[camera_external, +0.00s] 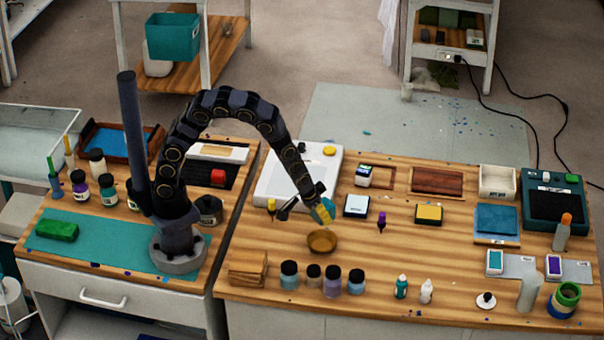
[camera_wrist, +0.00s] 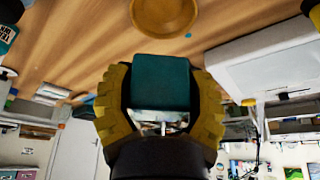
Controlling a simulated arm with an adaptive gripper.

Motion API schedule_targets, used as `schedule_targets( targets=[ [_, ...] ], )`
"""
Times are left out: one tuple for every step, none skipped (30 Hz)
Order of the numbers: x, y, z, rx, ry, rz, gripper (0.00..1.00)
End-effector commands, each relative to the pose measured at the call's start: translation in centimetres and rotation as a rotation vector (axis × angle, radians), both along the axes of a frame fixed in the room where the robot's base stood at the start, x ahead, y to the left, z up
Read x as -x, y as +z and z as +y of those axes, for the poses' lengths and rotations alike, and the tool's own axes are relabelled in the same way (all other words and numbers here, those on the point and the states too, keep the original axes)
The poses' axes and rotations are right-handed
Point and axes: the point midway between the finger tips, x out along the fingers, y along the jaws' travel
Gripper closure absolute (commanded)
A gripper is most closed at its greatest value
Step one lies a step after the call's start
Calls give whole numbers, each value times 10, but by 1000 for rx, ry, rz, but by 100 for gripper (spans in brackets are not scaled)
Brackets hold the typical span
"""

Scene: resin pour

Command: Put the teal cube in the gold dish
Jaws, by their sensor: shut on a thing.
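The teal cube (camera_wrist: 161,82) is held between the yellow ridged fingers of my gripper (camera_wrist: 162,95) in the wrist view. In the external view my gripper (camera_external: 322,215) is over the wooden table, just behind and above the gold dish. There the teal cube (camera_external: 329,204) shows only as a small teal patch, mostly hidden by the fingers. The gold dish (camera_external: 322,242) is a round shallow bowl on the table. It also shows at the top of the wrist view (camera_wrist: 165,14), apart from the cube, and its inside looks empty.
Several jars (camera_external: 331,280) stand in front of the dish, with a stack of wooden pieces (camera_external: 248,272) to their left. A white flat machine (camera_external: 285,180) lies behind the dish. A purple-tipped bottle (camera_external: 382,223) and a white-topped pad (camera_external: 356,206) are to the right. Bare table lies right of the dish.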

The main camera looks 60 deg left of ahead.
Motion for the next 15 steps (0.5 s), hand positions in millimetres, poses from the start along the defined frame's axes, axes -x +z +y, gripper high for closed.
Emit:
schedule_targets(
  targets=[
    [1,-4,2,1,9,3,75],
    [1,-7,2,1,11,4,75],
    [0,-13,2,2,12,3,75],
    [1,-17,2,1,11,3,75],
    [1,-23,3,0,11,5,75],
    [2,-29,3,-1,12,8,75],
    [2,-34,2,1,10,7,75],
    [1,-37,2,1,9,4,75],
    [1,-40,2,1,8,3,75],
    [1,-43,2,1,7,3,75],
    [1,-45,2,1,7,4,75],
    [1,-49,2,1,7,5,75],
    [1,-52,2,0,9,5,75],
    [1,-55,2,-1,9,5,75],
    [1,-61,2,0,9,4,75]
  ],
)
